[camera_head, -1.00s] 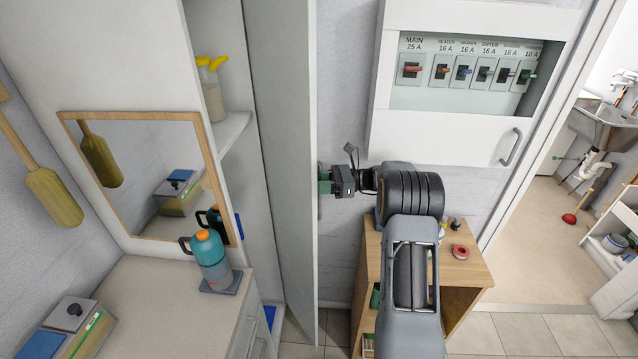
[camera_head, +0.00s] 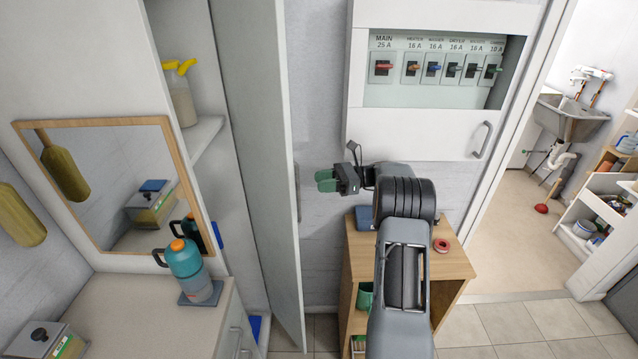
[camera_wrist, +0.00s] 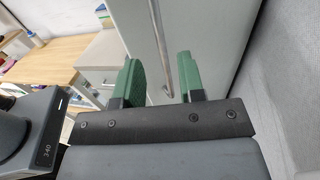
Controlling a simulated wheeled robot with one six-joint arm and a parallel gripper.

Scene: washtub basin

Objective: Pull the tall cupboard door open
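The tall cupboard door (camera_head: 262,150) stands swung open, seen nearly edge-on in the head view, with the cupboard's shelves showing to its left. Its long bar handle (camera_wrist: 158,45) is on the door face in the wrist view; in the head view the handle (camera_head: 298,190) shows only as a thin strip. My gripper (camera_head: 326,180) is to the right of the door, apart from the handle. In the wrist view the green fingers of my gripper (camera_wrist: 160,82) are spread with nothing held between them. The handle appears beyond the fingertips.
A breaker box (camera_head: 440,75) hangs on the wall at upper right. A small wooden cabinet (camera_head: 450,262) stands below my arm. A counter (camera_head: 130,310) with a teal bottle (camera_head: 188,268) is at left. A spray bottle (camera_head: 182,95) stands inside the cupboard. A doorway lies at right.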

